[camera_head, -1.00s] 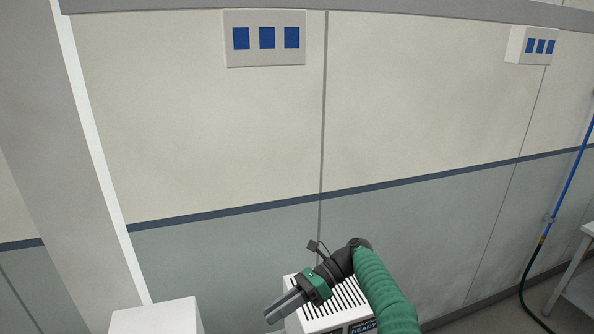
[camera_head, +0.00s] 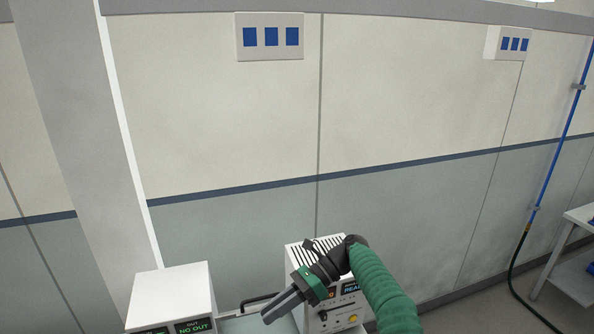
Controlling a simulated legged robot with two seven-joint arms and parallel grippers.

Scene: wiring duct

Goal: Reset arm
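My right arm comes in from the bottom right in a green sleeve. Its dark gripper (camera_head: 270,316) points down and left, in front of a white device (camera_head: 312,249) with a slotted top, knobs and a display partly hidden by the arm. The fingers look close together, but I cannot tell whether they are shut or hold anything. My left gripper is not in view.
A white box (camera_head: 172,289) with a small dark display stands at the bottom left. A wall with blue-switch panels (camera_head: 271,36) fills the back. A grey pillar (camera_head: 80,140) is at left. A blue hose (camera_head: 555,160) and a side table (camera_head: 572,270) are at right.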

